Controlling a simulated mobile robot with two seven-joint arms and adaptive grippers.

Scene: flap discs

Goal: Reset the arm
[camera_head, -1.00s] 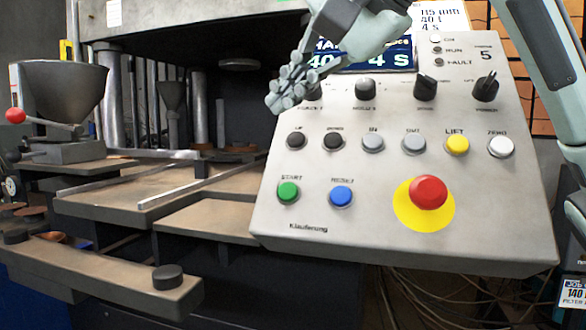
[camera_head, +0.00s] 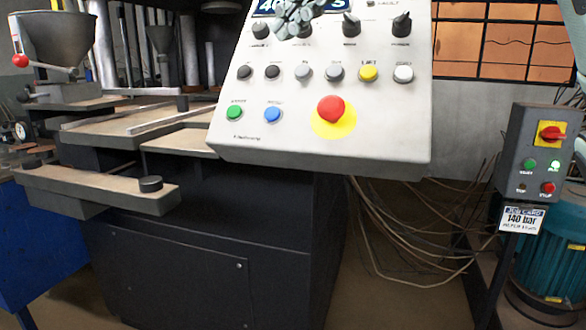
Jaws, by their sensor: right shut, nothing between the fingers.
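My right gripper (camera_head: 290,26) shows at the top edge of the head view, in front of the upper part of the grey control panel (camera_head: 290,140). Its segmented fingers are closed together with nothing between them. It covers part of the blue display (camera_head: 333,5) and one of the dark knobs. It looks apart from the panel face, but the exact gap is hard to tell. A pale piece of my right arm shows at the right edge. My left gripper is not in view.
The panel carries a red emergency button (camera_head: 331,108), a green button (camera_head: 234,112) and a blue button (camera_head: 272,114). A hopper (camera_head: 55,38) stands at left. A switch box (camera_head: 537,150) stands at right above a teal motor (camera_head: 550,260). Loose cables lie between.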

